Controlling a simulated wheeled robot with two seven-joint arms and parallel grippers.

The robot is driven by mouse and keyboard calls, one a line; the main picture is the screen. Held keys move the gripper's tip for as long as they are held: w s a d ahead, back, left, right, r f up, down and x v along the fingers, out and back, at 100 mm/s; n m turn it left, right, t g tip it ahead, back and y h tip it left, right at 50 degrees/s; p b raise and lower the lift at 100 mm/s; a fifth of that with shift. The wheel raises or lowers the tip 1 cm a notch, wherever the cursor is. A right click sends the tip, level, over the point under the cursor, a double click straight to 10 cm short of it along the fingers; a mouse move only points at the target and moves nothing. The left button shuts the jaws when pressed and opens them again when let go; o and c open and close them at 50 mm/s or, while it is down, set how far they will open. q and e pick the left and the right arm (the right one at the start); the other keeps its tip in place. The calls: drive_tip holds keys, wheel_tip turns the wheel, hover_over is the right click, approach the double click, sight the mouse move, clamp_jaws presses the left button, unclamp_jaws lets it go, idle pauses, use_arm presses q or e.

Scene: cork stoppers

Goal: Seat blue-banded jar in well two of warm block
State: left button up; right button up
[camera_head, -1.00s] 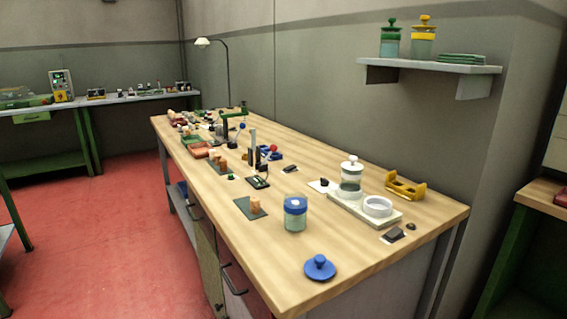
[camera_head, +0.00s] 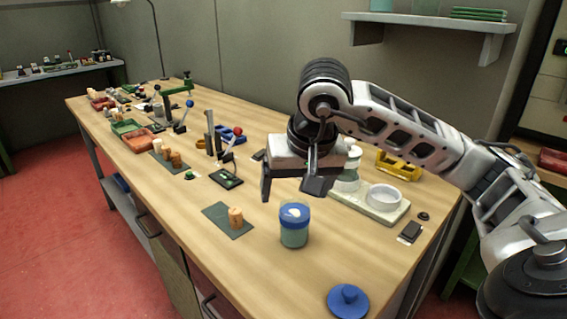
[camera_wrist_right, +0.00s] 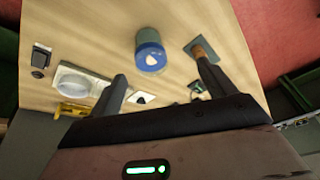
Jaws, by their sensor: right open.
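The blue-banded jar (camera_head: 294,232) stands upright on the wooden table near its front edge, with a pale patch in its top. In the right wrist view the jar (camera_wrist_right: 149,40) shows ahead of the open fingers. The pale warm block (camera_head: 372,211) lies to its right; its right ring-shaped well (camera_head: 384,195) is empty. A white-lidded jar (camera_head: 347,183) stands at its left well, partly hidden by my gripper. My right gripper (camera_head: 289,190) is open and empty above and behind the blue-banded jar, apart from it. My left gripper is not in view.
A blue knobbed lid (camera_head: 348,300) lies at the front corner. A dark mat with a cork (camera_head: 235,217) lies left of the jar. A yellow rack (camera_head: 398,165) stands behind the block. A black item (camera_head: 411,231) lies at right. Tools and trays fill the far left.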

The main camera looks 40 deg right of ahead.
sight(295, 212)
drive_tip(key=shift+h, duration=0.5)
drive_tip(key=x, duration=0.5)
drive_tip(key=d+x, duration=0.1)
drive_tip(key=x, duration=0.4)
drive_tip(key=d+x, duration=0.1)
drive_tip(key=x, duration=0.4)
drive_tip(key=shift+w+r, duration=0.2)
drive_tip(key=shift+w, duration=0.2)
drive_tip(key=shift+r, duration=0.1)
drive_tip(key=c, duration=1.3)
drive_tip(key=shift+r+p, duration=2.25)
drive_tip(key=shift+r, duration=1.25)
